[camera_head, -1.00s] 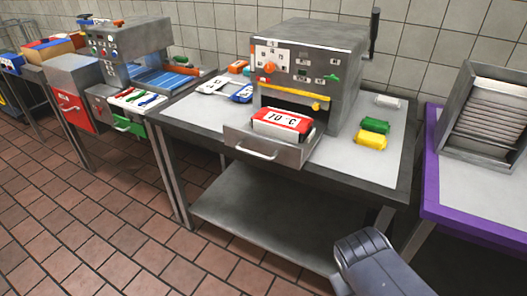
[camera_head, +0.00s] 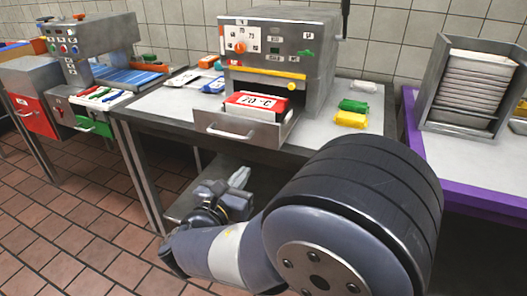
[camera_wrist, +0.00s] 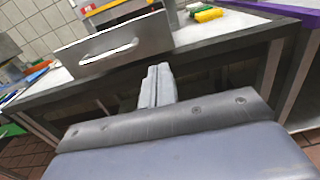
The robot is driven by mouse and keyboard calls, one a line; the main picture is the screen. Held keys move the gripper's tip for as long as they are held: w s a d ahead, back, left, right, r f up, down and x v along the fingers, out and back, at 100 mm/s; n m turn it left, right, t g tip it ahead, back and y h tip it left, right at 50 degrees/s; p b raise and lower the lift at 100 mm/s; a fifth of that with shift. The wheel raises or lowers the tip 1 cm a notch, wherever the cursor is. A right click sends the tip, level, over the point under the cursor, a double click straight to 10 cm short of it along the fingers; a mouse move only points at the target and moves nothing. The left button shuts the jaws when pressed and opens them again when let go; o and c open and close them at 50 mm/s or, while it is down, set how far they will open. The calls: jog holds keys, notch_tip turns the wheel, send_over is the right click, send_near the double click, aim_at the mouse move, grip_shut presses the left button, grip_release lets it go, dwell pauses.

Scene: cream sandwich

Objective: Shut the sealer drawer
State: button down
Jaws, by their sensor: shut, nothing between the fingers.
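The sealer (camera_head: 278,65) is a grey metal box on the middle table, with an orange knob and a yellow bar on its front. Its drawer (camera_head: 215,122) is pulled out toward me and holds a red and white block (camera_head: 256,103) labelled 70 °C. The drawer front and its pale handle (camera_wrist: 109,51) show at upper left in the wrist view. My gripper (camera_wrist: 159,71) is shut and empty, in front of and below the drawer, apart from it. In the head view my gripper (camera_head: 240,178) is below the tabletop edge.
Yellow and green packets (camera_head: 351,118) lie right of the sealer. A purple-edged table (camera_head: 461,195) with a metal rack (camera_head: 470,85) stands at right. A machine (camera_head: 95,50) with a red-fronted box (camera_head: 33,114) stands at left. The tiled floor (camera_head: 90,225) in front is free.

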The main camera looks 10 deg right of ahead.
aim_at(268, 138)
jog(key=b+x, duration=0.1)
jog(key=x, duration=1.3)
jog(key=shift+a+r, duration=0.1)
jog(key=shift+a, duration=0.05)
